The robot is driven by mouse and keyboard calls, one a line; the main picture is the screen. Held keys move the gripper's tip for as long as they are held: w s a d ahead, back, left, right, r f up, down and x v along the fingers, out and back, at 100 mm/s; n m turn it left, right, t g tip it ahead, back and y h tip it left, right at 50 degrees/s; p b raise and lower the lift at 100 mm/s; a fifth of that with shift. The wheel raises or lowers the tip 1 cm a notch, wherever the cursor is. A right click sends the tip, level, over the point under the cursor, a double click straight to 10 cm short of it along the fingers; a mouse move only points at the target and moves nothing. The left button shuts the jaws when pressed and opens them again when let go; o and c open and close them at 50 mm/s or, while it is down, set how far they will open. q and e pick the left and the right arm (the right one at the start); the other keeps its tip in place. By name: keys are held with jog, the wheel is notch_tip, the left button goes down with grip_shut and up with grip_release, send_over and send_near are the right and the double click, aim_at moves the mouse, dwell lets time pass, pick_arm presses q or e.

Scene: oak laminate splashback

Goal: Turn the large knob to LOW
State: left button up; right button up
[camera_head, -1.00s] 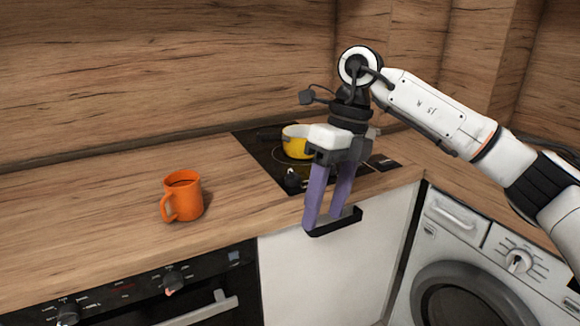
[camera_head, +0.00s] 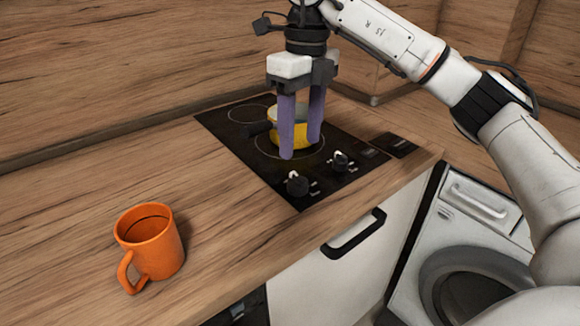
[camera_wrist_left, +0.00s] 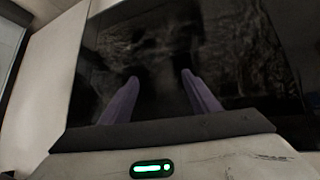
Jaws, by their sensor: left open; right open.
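The black hob (camera_head: 240,130) carries two black control knobs near its front edge. The front-left knob (camera_head: 297,184) looks slightly larger than the other knob (camera_head: 340,161), though it is also nearer. Both have a light pointer mark and small white markings beside them, too small to read. My right gripper (camera_head: 301,148) points down above the hob, open and empty, behind the two knobs in the picture and in front of the yellow pot. My left gripper (camera_wrist_left: 159,77) shows only in the left wrist view, open and empty, before a dark glossy panel.
A yellow pot (camera_head: 290,133) with a dark handle stands on the hob, partly hidden by my right fingers. An orange mug (camera_head: 150,243) stands on the wooden worktop (camera_head: 90,210). A drawer handle (camera_head: 354,235) and a washing machine (camera_head: 450,240) are below right.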

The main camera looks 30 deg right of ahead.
aim_at(299, 176)
jog(key=f, duration=0.7)
jog(key=shift+s+a+f, duration=0.15)
jog(key=shift+s+f, duration=0.05)
jog(key=shift+f, duration=0.6)
jog(key=c, duration=1.1)
pick_arm(q)
jog(key=shift+s+d+f, duration=0.1)
jog(key=shift+d+f, duration=0.1)
jog(key=shift+f, duration=0.1)
pick_arm(e)
jog(key=shift+o, duration=0.2)
